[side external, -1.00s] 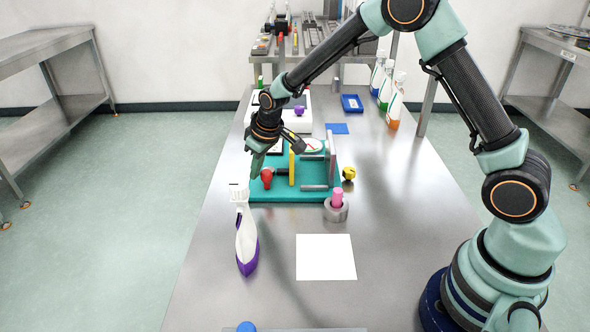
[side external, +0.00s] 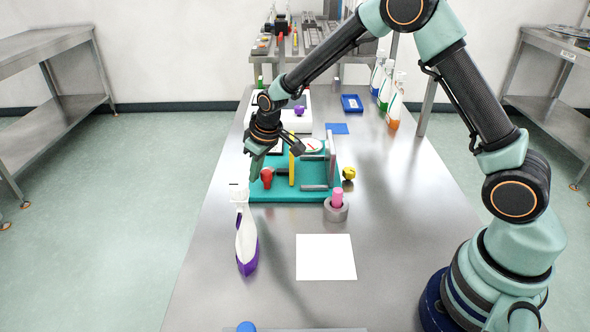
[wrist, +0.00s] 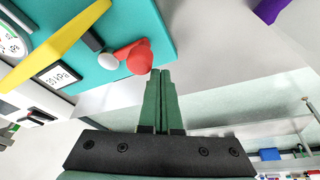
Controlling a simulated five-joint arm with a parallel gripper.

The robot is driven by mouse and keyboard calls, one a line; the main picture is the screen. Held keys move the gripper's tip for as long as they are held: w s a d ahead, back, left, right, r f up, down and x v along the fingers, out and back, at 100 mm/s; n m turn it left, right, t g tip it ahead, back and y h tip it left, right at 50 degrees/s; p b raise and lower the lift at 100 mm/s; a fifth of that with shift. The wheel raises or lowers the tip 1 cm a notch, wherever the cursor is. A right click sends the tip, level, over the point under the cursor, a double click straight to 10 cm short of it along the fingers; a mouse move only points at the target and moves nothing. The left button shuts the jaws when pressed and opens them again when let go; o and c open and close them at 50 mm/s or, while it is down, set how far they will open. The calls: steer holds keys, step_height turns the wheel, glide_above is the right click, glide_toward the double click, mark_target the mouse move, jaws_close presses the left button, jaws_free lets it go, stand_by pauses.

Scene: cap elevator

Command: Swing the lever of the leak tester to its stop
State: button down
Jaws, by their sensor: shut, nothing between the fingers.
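The leak tester has a teal base (side external: 290,196) on the steel table, with grey uprights, a yellow bar (side external: 292,170) and a round gauge, which also shows in the wrist view (wrist: 15,35). The lever's red knob (side external: 267,179) stands at the left side of the base. In the wrist view the red knob (wrist: 135,57) sits just left of my fingertips, with a white ball beside it. My gripper (side external: 254,178) is shut and empty, pointing down at the left of the red knob. I cannot tell whether the fingers touch the knob.
A pink peg in a grey ring (side external: 337,208) and a yellow object (side external: 348,173) are to the right. A white sheet (side external: 326,257) lies nearer. Spray bottles (side external: 394,105) stand at the back right.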

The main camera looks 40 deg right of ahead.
steer(key=a, duration=0.1)
steer(key=w+a, duration=0.1)
steer(key=a, duration=0.1)
steer(key=shift+w+r, duration=0.15)
steer(key=shift+w, duration=0.1)
steer(key=s+d+r+m+t, duration=0.1)
steer(key=s+d+r, duration=0.3)
steer(key=r, duration=0.5)
steer(key=s+d+r, duration=0.2)
steer(key=s+r, duration=0.5)
steer(key=r, duration=0.2)
steer(key=s+d+m+t, duration=0.1)
steer(key=s+d, duration=0.1)
steer(key=s, duration=1.2)
steer(key=shift+d+r+m, duration=0.3)
steer(key=shift+r+m, duration=0.1)
steer(key=shift+r, duration=0.05)
